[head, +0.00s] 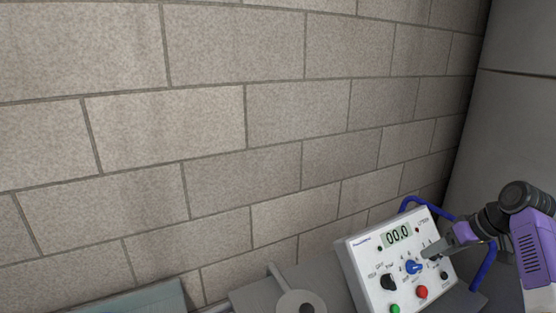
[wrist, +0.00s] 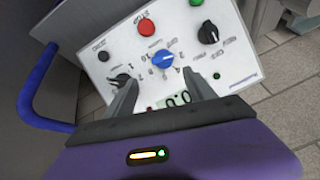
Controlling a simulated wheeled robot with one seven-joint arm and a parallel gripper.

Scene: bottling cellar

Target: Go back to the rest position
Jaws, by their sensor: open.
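My gripper (head: 447,246) is at the right of the head view, in front of a white control box. In the wrist view my gripper (wrist: 161,92) has its two fingers spread apart with nothing between them but the panel behind. The control box (head: 376,274) has a display (head: 396,235) reading 00.0, a blue knob (head: 413,267), a red button (head: 421,292), a green button (head: 395,309) and black knobs. The blue knob (wrist: 162,59) shows beyond the fingertips in the wrist view. Whether a fingertip touches the panel I cannot tell.
A blue tubular handle (head: 484,268) runs beside the box. A block wall (head: 230,130) fills the back, and a grey panel (head: 512,125) stands at the right. A grey cylindrical part (head: 299,303) sits left of the box. Tiled floor (wrist: 292,70) shows in the wrist view.

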